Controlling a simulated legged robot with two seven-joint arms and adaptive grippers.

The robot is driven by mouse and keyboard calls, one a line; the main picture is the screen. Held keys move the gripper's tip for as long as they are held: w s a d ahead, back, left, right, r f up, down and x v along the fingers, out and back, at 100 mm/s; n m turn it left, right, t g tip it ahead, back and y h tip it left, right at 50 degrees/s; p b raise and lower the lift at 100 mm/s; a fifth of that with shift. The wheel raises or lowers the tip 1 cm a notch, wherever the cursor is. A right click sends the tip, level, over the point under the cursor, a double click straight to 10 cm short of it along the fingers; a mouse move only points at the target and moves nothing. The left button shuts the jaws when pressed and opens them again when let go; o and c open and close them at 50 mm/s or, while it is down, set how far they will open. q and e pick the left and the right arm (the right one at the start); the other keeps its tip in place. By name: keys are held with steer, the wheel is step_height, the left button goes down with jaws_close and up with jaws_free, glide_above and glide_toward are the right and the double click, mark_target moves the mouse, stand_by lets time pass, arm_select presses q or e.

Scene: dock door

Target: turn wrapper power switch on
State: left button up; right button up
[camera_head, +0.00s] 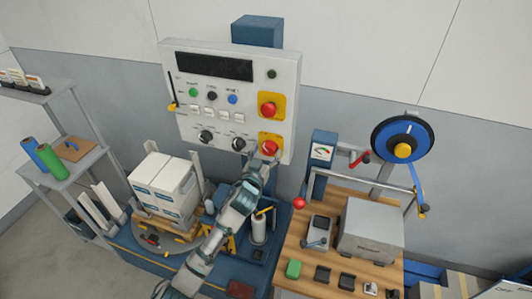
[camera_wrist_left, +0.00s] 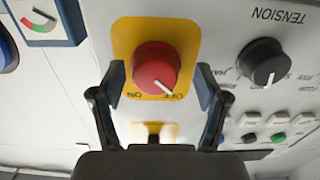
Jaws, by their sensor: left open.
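The wrapper power switch (camera_head: 270,147) is a red rotary knob on a yellow plate at the lower right of the white control panel (camera_head: 222,153). In the left wrist view the panel appears upside down, and the red knob (camera_wrist_left: 155,66) has a white mark pointing towards the OFF label, with ON on the other side. My left gripper (camera_head: 262,158) is at the panel in front of the switch. In the wrist view its open fingers (camera_wrist_left: 158,85) stand either side of the knob, with gaps showing. Whether the fingertips reach past the knob's face is unclear. My right gripper is out of view.
A red emergency button (camera_head: 268,109) sits above the switch, and black dials (camera_head: 206,136) sit left of it. A gauge box (camera_head: 321,153) is close on the right. Stacked boxes (camera_head: 165,186) and a wooden workbench (camera_head: 330,262) are below.

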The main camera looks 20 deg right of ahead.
arm_select(q)
steer(key=shift+d, duration=0.1)
steer(key=shift+c, duration=0.2)
steer(key=shift+d, duration=0.3)
steer(key=c, duration=1.1)
steer(key=shift+a, duration=0.1)
